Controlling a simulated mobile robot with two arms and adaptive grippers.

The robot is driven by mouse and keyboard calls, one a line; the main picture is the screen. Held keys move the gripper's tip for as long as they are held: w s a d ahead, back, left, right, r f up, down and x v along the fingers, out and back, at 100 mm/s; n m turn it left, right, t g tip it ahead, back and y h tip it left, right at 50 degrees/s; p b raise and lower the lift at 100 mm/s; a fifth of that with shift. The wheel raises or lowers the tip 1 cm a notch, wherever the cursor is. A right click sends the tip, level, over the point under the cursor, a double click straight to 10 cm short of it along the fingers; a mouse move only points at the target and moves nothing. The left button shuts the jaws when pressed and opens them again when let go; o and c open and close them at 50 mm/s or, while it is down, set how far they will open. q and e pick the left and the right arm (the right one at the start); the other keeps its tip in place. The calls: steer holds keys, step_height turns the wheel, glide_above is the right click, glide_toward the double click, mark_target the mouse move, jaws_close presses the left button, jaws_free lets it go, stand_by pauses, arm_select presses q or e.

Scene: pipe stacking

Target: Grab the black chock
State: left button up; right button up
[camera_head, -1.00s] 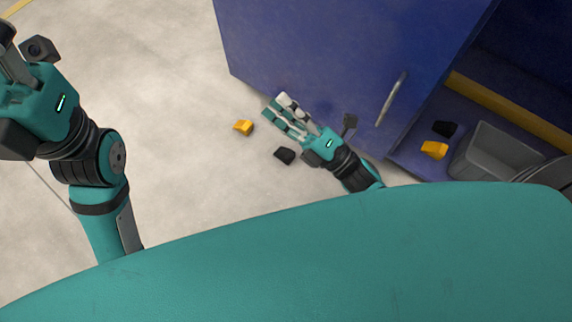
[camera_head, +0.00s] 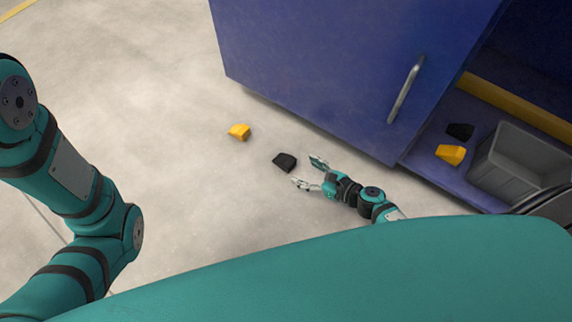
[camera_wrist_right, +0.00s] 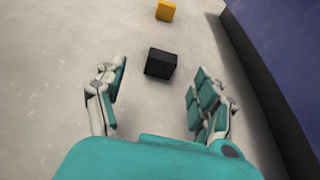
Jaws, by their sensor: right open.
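A black chock (camera_head: 285,162) lies on the pale floor in front of the blue cabinet door. My right gripper (camera_head: 306,172) is open and empty, low near the floor, just to the right of this chock with its fingers pointing toward it. In the right wrist view the black chock (camera_wrist_right: 160,63) lies ahead of the open fingers (camera_wrist_right: 158,88), roughly centred between them and not touched. A second black chock (camera_head: 460,131) lies inside the cabinet. My left arm shows at the left of the head view, but its gripper is out of the picture.
A yellow chock (camera_head: 239,131) lies on the floor beyond the black one. The open blue cabinet door (camera_head: 330,70) stands close to the right gripper. Inside the cabinet are another yellow chock (camera_head: 450,154) and a grey bin (camera_head: 487,168). The floor at the left is clear.

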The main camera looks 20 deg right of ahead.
mark_target(293, 164)
steer(key=x, duration=0.3)
steer(key=shift+b, duration=0.35)
steer(key=b+x, duration=0.2)
steer(key=x, duration=0.2)
steer(key=shift+w+d, duration=0.15)
steer(key=shift+w, duration=0.1)
steer(key=shift+w+a+f, duration=0.15)
steer(key=shift+w+a, duration=0.15)
steer(key=shift+w, duration=0.05)
steer(key=c, duration=1.3)
